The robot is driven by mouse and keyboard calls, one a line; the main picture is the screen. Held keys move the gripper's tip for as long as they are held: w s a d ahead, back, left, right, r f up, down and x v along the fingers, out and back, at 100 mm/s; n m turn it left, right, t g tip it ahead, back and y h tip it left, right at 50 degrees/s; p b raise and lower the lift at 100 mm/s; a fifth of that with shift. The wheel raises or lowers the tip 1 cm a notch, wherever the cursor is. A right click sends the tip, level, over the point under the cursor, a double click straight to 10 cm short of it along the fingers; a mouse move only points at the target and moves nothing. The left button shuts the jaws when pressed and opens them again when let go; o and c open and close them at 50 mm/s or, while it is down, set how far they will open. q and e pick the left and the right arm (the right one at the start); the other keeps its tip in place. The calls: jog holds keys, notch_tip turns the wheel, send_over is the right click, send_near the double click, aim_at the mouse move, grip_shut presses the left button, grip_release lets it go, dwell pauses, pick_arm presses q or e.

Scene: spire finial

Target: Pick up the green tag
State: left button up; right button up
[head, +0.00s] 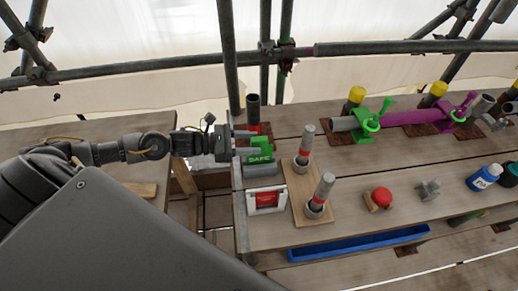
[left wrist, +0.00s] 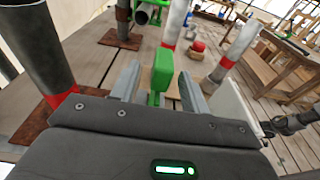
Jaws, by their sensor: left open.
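The green tag (head: 260,154), marked SAFE, stands upright in a grey holder (head: 262,169) at the near left end of the plank table. In the left wrist view the green tag (left wrist: 162,70) shows edge-on between my two fingers. My left gripper (head: 248,141) is open, with its fingers on either side of the tag's upper part. It also shows in the left wrist view (left wrist: 159,80), with a gap visible beside the tag. I cannot tell whether either finger touches it. My right gripper is not in view.
A red tag in a white frame (head: 267,199) lies just in front. A wooden board with two grey red-banded posts (head: 305,147) stands close right. A dark upright tube (head: 253,110) is behind. A red knob (head: 381,197) and a blue tray (head: 350,243) are farther right.

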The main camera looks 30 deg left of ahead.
pick_arm(q)
jog(key=shift+p+x, duration=0.4)
jog(key=shift+x, duration=0.85)
jog(key=shift+d, duration=0.25)
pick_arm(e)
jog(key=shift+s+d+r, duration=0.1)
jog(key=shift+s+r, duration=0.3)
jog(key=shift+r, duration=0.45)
pick_arm(q)
jog(key=shift+c, duration=0.4)
grip_shut()
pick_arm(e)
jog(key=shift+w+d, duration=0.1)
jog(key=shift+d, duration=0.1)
pick_arm(q)
jog(key=shift+r, duration=0.1)
